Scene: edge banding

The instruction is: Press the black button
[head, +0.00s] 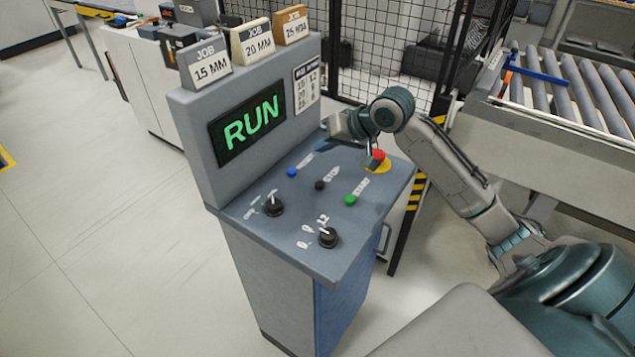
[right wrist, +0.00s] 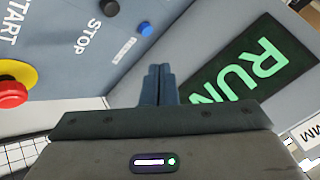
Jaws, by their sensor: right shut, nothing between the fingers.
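The black button (head: 319,185), by the label STOP, sits on the sloped grey control panel (head: 300,215), between a blue button (head: 292,172) and a green START button (head: 350,200). In the right wrist view the black button (right wrist: 110,7) is at the top edge, partly cut off. My right gripper (head: 327,123) is above the back of the panel near the upright display. It is apart from the black button. Its fingers (right wrist: 158,84) are shut and empty. My left gripper is not in view.
A red emergency knob on a yellow base (head: 378,160) stands at the panel's right, below my right arm. Two black rotary knobs (head: 273,205) (head: 328,237) are near the front. The display (head: 252,122) reads RUN. A roller conveyor (head: 570,85) is at the right.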

